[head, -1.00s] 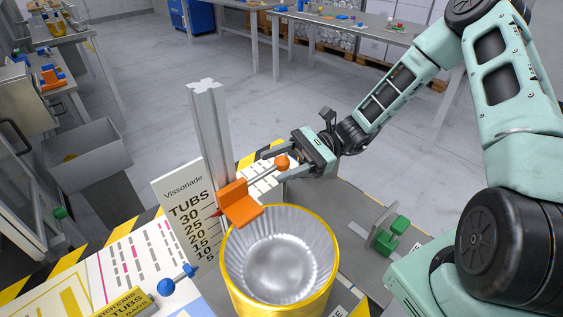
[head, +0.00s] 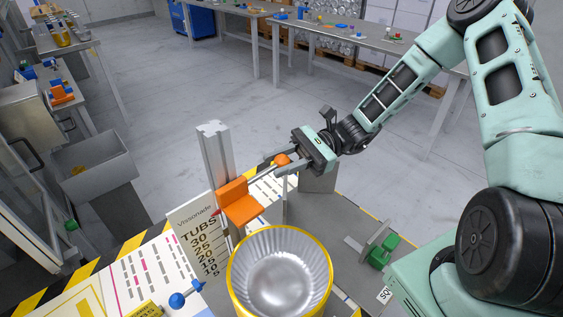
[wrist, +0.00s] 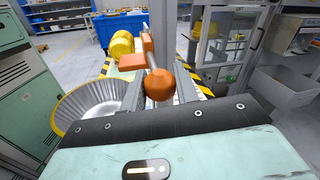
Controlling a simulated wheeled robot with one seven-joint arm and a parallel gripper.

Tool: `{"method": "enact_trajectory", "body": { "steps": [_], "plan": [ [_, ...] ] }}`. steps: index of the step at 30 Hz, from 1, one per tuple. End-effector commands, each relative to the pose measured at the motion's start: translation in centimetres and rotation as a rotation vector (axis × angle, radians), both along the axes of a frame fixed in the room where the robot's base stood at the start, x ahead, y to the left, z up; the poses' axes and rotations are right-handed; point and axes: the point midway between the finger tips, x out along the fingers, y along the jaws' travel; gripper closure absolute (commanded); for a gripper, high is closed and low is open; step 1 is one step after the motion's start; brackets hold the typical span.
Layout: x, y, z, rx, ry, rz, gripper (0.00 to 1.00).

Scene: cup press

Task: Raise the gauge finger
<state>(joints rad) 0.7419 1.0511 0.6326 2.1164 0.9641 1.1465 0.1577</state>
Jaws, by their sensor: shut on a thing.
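The gauge finger (head: 240,207) is an orange bracket on an upright grey post (head: 217,158). A rod runs from it to an orange ball knob (head: 282,160). My gripper (head: 280,162) is shut on the knob, which also shows between the fingers in the wrist view (wrist: 159,88). The finger's red pointer (head: 215,213) is beside the upper part of the white TUBS scale card (head: 190,216), above the number 30. The finger is above and behind the rim of a yellow-rimmed metal tub (head: 235,278).
A blue ball knob (head: 178,299) is at the front left of the tub. A green-handled part (head: 381,252) lies to the right on the grey surface. A grey bin (head: 95,170) stands at left. Workbenches are in the background.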

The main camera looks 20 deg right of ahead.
Motion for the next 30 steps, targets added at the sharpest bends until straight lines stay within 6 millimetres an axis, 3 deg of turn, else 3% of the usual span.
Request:
{"method": "enact_trajectory", "body": {
  "steps": [1, 9, 22, 23, 24, 25, 30],
  "plan": [
    [0.0, 0.0, 1.7, 0.0, 0.0, -0.001, 1.0],
    [0.0, -0.1, 5.9, 0.0, 0.0, -0.002, 1.0],
    [0.1, 0.0, 6.7, 0.007, -0.002, -0.001, 1.0],
    [0.1, 0.0, 6.7, 0.007, -0.002, -0.001, 0.64],
    [0.1, 0.0, 6.7, 0.007, -0.003, -0.001, 0.53],
    [0.1, 0.0, 6.7, 0.006, -0.002, -0.001, 0.49],
    [0.0, 0.0, 6.5, 0.003, -0.002, 0.0, 0.49]
  ]
}}
